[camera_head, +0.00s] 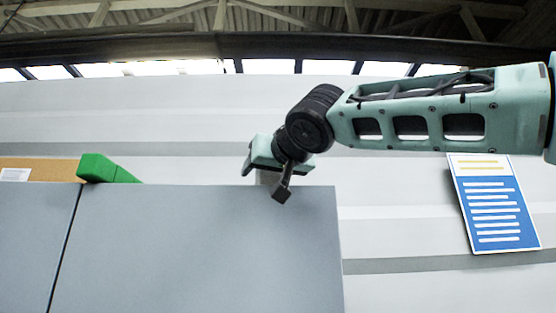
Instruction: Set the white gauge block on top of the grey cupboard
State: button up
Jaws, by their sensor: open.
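The grey cupboard (200,250) fills the lower left, its top edge seen almost level from the front. My gripper (275,183) hangs at that edge, near the cupboard's right end. One dark fingertip shows in front of the cupboard's front face; the other finger is hidden. The gripper is open. A small pale piece (267,177), which looks like the white gauge block, shows just under the gripper's body, at the cupboard's top edge. Its lower part is hidden, so I cannot tell whether it rests on the top or touches a finger.
A green block (105,169) stands on the cupboard top to the left. A brown box or board (45,165) with a white label is at the far left. A blue and white poster (497,203) hangs on the wall at right. The top between green block and gripper looks clear.

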jog(key=b+v, duration=0.6)
jog(key=v, duration=0.5)
jog(key=shift+s, duration=0.3)
